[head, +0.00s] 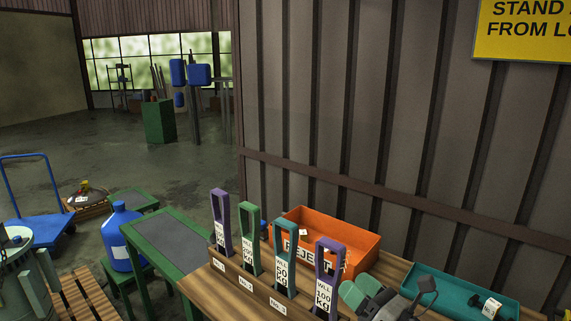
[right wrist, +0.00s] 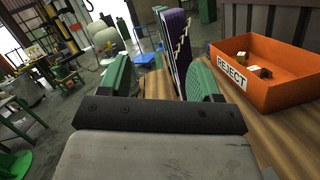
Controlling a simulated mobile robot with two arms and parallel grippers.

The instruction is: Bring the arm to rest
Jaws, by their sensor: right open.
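My right gripper (head: 360,289) is at the lower right of the head view, over the wooden bench, its green fingers apart. In the right wrist view the gripper (right wrist: 160,76) is open, and nothing is visibly held in it. Upright labelled tools stand in a row to its left in the head view: purple (head: 221,221), green (head: 249,240), teal (head: 285,262) and purple marked 100 kg (head: 326,275). Their rack (head: 243,284) has numbered labels. In the right wrist view a purple tool (right wrist: 176,42) shows beyond the fingers. My left gripper is not seen.
An orange REJECT bin (head: 350,243) with small parts inside stands behind the tools. A teal tray (head: 450,288) with a labelled part lies right of my gripper. A green-framed table (head: 168,240) and a blue bottle (head: 121,236) are at left. The ribbed wall closes the bench's back.

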